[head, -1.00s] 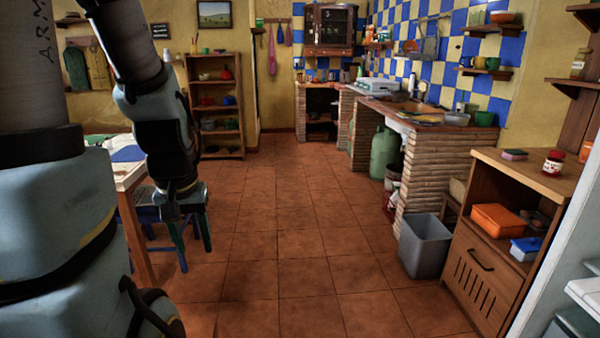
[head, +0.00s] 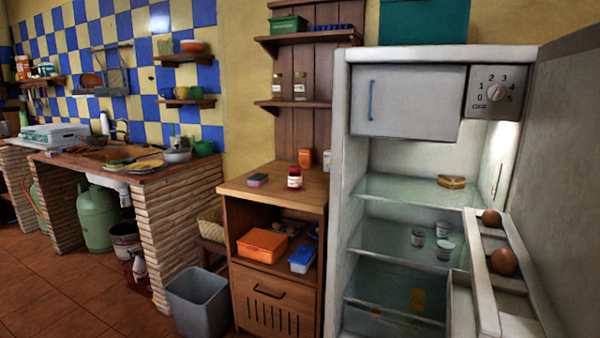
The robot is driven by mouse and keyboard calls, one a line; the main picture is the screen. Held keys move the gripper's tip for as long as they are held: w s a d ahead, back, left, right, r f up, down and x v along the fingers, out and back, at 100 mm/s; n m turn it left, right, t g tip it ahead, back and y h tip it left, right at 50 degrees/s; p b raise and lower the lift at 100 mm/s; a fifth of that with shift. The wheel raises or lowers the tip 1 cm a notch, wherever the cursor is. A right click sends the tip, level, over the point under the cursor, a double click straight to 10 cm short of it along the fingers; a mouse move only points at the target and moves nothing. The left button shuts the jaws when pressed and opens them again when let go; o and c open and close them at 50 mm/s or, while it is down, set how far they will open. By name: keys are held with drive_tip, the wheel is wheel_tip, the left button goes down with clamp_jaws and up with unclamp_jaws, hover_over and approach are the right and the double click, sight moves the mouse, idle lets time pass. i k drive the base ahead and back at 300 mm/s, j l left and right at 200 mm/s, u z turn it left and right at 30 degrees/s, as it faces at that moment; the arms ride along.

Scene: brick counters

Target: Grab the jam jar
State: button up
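A small jar with a red body and a pale label (head: 294,178), which looks like the jam jar, stands upright on top of the wooden cabinet (head: 262,190) near its right side. Two more jars with pale lids (head: 300,87) stand on the wall shelf above; their contents are too small to tell. My gripper does not show in the head view now.
An open fridge (head: 342,200) stands right of the cabinet, its door swung out at the far right with eggs in it. A grey bin (head: 198,305) stands on the floor at left.

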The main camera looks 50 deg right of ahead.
sight(294, 175)
drive_tip(key=i+l+z, duration=0.2)
drive_tip(key=i+z, duration=0.2)
drive_tip(key=i, duration=0.3)
drive_tip(key=i+z, duration=0.45)
drive_tip(key=i, duration=0.25)
